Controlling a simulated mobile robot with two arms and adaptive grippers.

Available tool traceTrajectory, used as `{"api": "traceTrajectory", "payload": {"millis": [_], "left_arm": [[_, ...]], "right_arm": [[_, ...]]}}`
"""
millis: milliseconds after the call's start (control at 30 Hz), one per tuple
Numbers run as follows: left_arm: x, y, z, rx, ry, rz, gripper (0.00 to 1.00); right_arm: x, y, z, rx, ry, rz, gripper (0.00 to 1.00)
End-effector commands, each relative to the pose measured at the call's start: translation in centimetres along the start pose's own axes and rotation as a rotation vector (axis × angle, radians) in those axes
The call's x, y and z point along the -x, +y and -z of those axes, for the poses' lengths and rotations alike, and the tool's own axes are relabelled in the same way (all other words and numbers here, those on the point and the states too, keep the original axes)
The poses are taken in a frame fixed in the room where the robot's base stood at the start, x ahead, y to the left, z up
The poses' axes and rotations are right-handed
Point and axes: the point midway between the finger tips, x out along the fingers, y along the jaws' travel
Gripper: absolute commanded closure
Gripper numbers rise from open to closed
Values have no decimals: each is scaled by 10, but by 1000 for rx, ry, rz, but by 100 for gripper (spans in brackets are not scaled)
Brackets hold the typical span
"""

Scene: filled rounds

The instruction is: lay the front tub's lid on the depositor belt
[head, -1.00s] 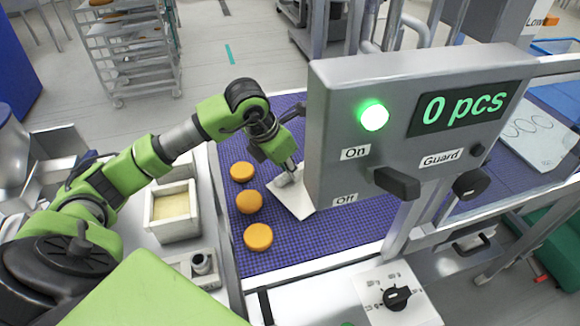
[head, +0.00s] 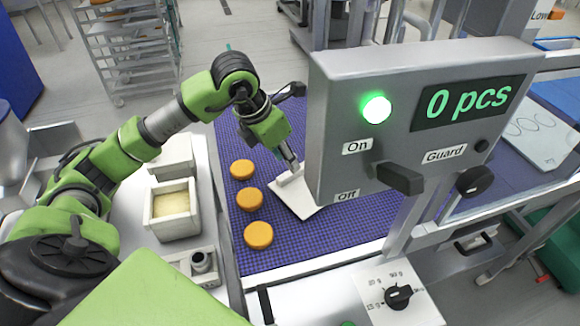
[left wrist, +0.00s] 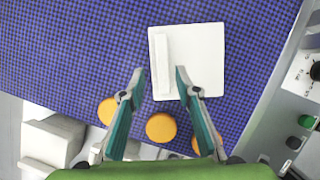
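The lid (head: 303,200) is a flat white square plate with a raised bar handle. It lies on the blue depositor belt (head: 340,225), right of several orange rounds, partly hidden by the control box. The left wrist view shows the lid (left wrist: 200,60) flat on the belt. My left gripper (head: 294,166) is just above the handle. In the left wrist view my left gripper (left wrist: 158,72) is open, its fingers spread and empty, with the handle beyond the gap. The front tub (head: 173,228) stands uncovered left of the belt, with pale yellow content. My right gripper is out of view.
Orange rounds (head: 249,199) lie in a row on the belt's left side. A grey control box (head: 330,130) with a lit green lamp and "0 pcs" display stands close right of my gripper. A second white tub (head: 172,155) sits behind the front one.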

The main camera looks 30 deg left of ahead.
Motion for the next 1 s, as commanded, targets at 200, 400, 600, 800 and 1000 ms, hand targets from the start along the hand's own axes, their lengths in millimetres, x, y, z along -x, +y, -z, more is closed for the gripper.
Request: {"api": "traceTrajectory", "payload": {"millis": [200, 400, 600, 800, 1000], "left_arm": [[45, 0, 0, -2, -3, -3, 70], [68, 0, 0, 0, -1, -1, 70], [72, 0, 0, 0, 1, 0, 70], [72, 0, 0, 0, 1, 0, 70], [72, 0, 0, 0, 1, 0, 70]], "right_arm": [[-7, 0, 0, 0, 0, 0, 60], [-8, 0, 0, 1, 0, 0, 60], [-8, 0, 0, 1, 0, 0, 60], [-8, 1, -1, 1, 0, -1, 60], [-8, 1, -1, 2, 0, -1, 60]]}}
